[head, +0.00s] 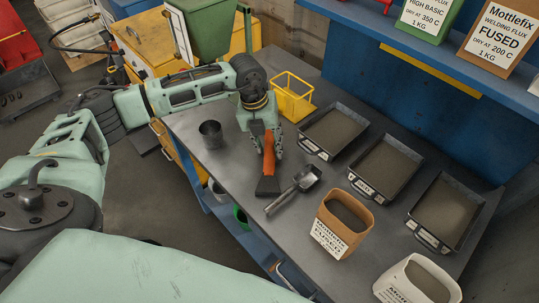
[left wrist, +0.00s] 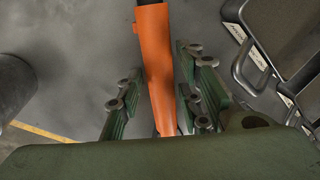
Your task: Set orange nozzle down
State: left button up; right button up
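The orange nozzle (head: 269,158) has an orange handle and a dark flat end. It appears to rest on the grey worktable (head: 222,178), left of the metal scoop (head: 296,188). In the left wrist view the orange handle (left wrist: 160,70) runs between the fingers. My left gripper (head: 267,145) is low over the table around the handle. In the left wrist view its fingers (left wrist: 158,95) are apart, with a visible gap on the left side of the handle. The handle's upper end is hidden under the gripper. My right gripper is not in view.
A dark metal cup (head: 211,134) stands left of the gripper. Three dark trays (head: 387,168) line the right. A brown box (head: 342,222) and a white container (head: 418,282) stand in front. A blue shelf (head: 440,55) overhangs the back.

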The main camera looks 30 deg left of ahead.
pick_arm(q)
jog(key=shift+f, duration=0.25)
grip_shut()
jog(key=shift+r, duration=0.1)
